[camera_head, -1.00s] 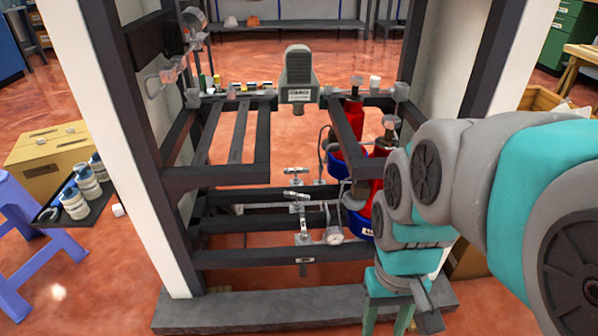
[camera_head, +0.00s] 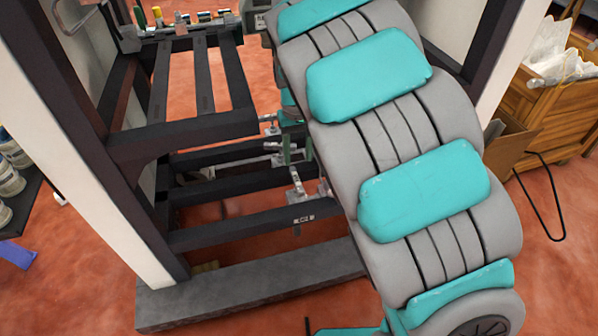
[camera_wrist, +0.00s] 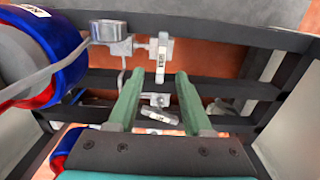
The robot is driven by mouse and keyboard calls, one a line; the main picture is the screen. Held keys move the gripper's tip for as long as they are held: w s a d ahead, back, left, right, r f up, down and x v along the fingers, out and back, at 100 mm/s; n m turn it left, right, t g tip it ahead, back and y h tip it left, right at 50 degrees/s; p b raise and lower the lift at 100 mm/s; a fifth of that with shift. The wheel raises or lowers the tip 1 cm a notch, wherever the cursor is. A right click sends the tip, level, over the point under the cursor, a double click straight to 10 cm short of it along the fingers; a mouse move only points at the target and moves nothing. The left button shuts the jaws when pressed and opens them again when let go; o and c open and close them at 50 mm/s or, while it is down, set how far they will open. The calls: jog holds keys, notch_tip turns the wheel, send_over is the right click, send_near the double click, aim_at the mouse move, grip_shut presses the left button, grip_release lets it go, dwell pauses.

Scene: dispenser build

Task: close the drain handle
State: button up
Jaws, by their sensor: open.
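Small metal valves with lever handles sit on the lower bars of the dark frame. The near valve (camera_head: 297,186) has a label below it and also shows in the wrist view (camera_wrist: 161,60). Another metal handle (camera_wrist: 160,116) shows between the fingers in the wrist view. The labels are too small to read, so I cannot tell which handle is the drain handle. My gripper (camera_wrist: 158,75) is open, with its two green fingers spread on either side of the line of handles and nothing clearly held. In the head view my arm hides most of the gripper.
Dark frame bars (camera_head: 235,215) surround the valves, with a grey base beam (camera_head: 250,290) below. A red and blue cylinder (camera_wrist: 65,45) and a gauge (camera_wrist: 104,31) are close by in the wrist view. A wooden cabinet (camera_head: 545,110) stands at the right.

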aim_at(297, 179)
jog(key=shift+w+a+f, duration=0.25)
jog(key=shift+f, duration=0.2)
notch_tip(297, 179, down, 7)
jog(key=shift+f+b, duration=0.15)
jog(key=shift+b, duration=0.35)
grip_shut()
